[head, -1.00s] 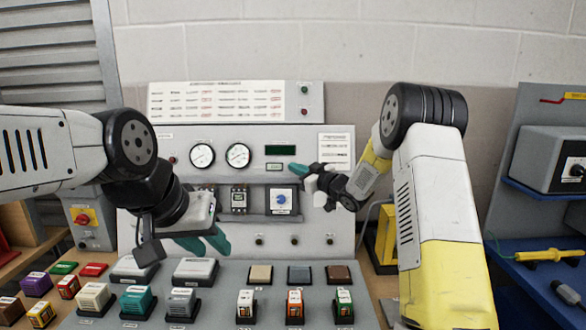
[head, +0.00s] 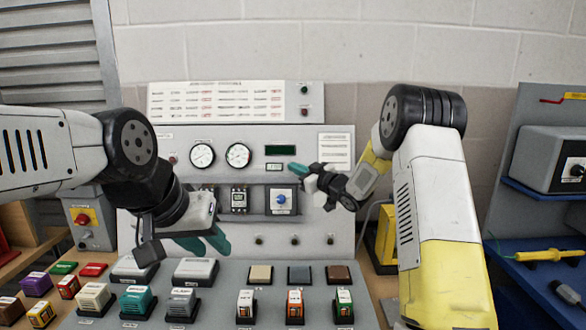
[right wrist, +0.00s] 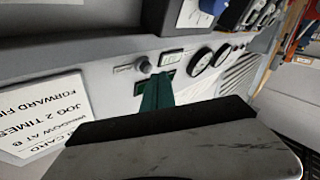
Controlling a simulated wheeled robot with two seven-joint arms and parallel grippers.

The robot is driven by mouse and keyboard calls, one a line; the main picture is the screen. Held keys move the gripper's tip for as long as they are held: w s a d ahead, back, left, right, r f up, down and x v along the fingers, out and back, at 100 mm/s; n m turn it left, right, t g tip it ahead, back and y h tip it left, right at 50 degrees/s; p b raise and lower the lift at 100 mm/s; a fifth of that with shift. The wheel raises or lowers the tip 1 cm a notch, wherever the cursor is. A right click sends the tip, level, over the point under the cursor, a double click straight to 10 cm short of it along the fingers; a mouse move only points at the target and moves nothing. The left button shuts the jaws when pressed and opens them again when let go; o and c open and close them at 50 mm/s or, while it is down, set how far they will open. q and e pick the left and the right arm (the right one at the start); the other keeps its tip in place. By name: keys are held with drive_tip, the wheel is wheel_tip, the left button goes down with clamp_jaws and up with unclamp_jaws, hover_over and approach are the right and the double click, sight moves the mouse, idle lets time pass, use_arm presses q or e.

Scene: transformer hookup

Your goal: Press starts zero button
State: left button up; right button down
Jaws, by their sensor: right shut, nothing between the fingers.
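A small grey round button (right wrist: 145,66) with a label beside it shows on the panel in the right wrist view, between the paper card and a small framed window (right wrist: 172,57). I cannot read its label. In the head view that spot is hidden by my right gripper (head: 293,167). My right gripper is shut and empty, its teal fingertips (right wrist: 164,79) close to the button and window; I cannot tell whether they touch the panel. A dark green display (head: 280,150) is just above the fingertips in the head view. My left gripper (head: 213,250) hangs open and empty above the bench.
Two dial gauges (head: 221,156) sit left of the display. A printed card (head: 335,150) is to its right. A blue knob (head: 281,199) is below. Several coloured blocks (head: 139,300) and pads fill the bench front. A blue shelf rack (head: 535,190) stands right.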

drive_tip(key=shift+w, duration=0.25)
drive_tip(key=shift+w+f, duration=0.2)
drive_tip(key=shift+w, duration=0.15)
idle(0.7)
drive_tip(key=shift+s, duration=0.1)
drive_tip(key=shift+s+r, duration=0.25)
drive_tip(key=shift+s, duration=0.45)
drive_tip(key=shift+s, duration=0.1)
drive_tip(key=shift+s+r, duration=0.3)
drive_tip(key=shift+s, duration=0.45)
drive_tip(key=shift+s+r, duration=0.3)
drive_tip(key=shift+s, duration=0.45)
drive_tip(key=shift+s+r, duration=0.3)
drive_tip(key=shift+s, duration=0.45)
